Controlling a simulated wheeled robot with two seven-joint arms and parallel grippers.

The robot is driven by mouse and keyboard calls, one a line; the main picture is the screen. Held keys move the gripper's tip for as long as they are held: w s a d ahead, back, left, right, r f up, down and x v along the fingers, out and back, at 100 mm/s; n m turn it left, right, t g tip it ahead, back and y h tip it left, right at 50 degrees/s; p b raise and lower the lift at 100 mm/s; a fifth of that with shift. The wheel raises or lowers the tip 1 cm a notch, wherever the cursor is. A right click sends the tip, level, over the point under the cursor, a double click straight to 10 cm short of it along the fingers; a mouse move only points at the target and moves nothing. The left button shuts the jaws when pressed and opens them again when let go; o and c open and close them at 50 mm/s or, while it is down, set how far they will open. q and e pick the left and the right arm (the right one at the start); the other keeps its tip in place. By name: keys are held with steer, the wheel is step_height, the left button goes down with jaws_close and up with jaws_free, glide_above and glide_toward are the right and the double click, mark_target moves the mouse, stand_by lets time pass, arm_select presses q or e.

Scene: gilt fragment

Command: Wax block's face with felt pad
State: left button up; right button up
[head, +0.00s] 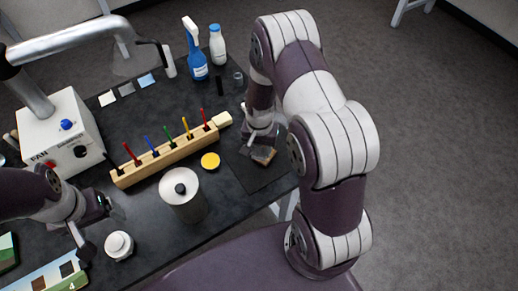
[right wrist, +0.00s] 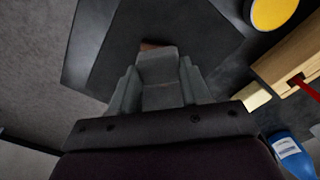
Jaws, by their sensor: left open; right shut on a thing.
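The block (head: 263,155), dark on top with a brown edge, lies on a dark mat (head: 253,175) at the right of the table. A brown bit of it (right wrist: 150,45) shows past the fingertips in the right wrist view; the rest is hidden. My right gripper (head: 256,140) is shut on a grey piece, seemingly the felt pad (right wrist: 160,75), close to the block. I cannot tell whether they touch. A round yellow disc (head: 210,160), perhaps the wax, lies left of the mat. My left gripper (head: 92,222) is open and empty at the left.
A wooden rack (head: 165,157) with several coloured-handled tools crosses the table, a cream block (head: 222,118) at its right end. Blue spray bottle (head: 194,55) and white bottle (head: 217,45) stand behind.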

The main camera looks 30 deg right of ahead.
mark_target(258, 151)
steer(key=shift+r+p, duration=0.3)
steer(key=shift+r, duration=0.4)
steer(key=shift+s+a+r+p, duration=0.1)
steer(key=shift+a+r+p, duration=0.05)
steer(key=shift+r+p, duration=0.4)
steer(key=shift+a+r+p, duration=0.15)
steer(key=shift+r+p, duration=0.2)
steer(key=shift+r, duration=0.3)
steer(key=shift+d+r, duration=0.15)
steer(key=shift+r, duration=0.1)
